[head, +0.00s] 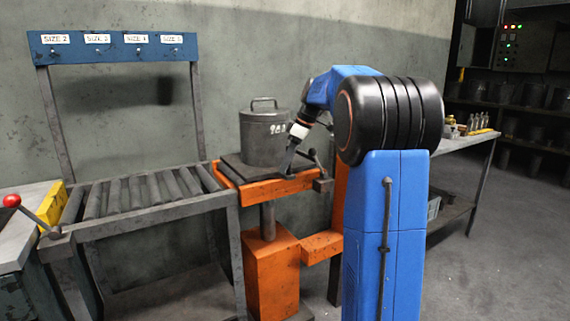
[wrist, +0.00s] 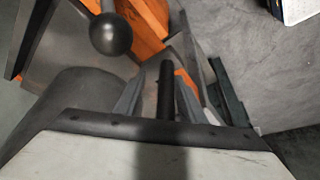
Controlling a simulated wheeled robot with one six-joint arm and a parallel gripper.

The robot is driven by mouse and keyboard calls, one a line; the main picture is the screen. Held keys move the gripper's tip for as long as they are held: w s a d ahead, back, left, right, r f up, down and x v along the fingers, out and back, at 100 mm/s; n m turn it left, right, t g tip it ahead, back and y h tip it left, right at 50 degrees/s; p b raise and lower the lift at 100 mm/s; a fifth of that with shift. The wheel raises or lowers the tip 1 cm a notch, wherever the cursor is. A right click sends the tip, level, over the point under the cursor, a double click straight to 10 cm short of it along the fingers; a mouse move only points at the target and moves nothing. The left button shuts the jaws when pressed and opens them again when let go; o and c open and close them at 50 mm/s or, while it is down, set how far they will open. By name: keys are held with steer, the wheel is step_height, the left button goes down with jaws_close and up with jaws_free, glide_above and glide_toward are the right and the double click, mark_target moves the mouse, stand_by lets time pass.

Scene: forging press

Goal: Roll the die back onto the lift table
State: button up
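The die (head: 265,138) is a grey cylinder with a loop handle on its lid and pale marks on its side. It stands upright on the dark top plate of the orange lift table (head: 277,192). My gripper (head: 289,172) points down at the right side of the die, low over the table's edge. A lever with a dark ball knob (head: 312,153) is just right of it; a ball knob also shows in the wrist view (wrist: 110,34). There a black rod (wrist: 167,88) stands between my fingers; whether they grip it is unclear.
A roller rack (head: 140,193) with size labels (head: 112,38) above adjoins the lift table on the left. A red-knobbed lever (head: 30,213) and a yellow block (head: 52,206) are at its far left. A bench with small items (head: 470,125) stands behind on the right.

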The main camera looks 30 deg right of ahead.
steer(key=shift+a, duration=0.15)
steer(key=shift+s+r, duration=0.1)
steer(key=shift+r, duration=0.35)
steer(key=v, duration=1.6)
steer(key=shift+s+d, duration=0.15)
steer(key=shift+d, duration=0.1)
steer(key=shift+r, duration=0.15)
steer(key=shift+a, duration=0.1)
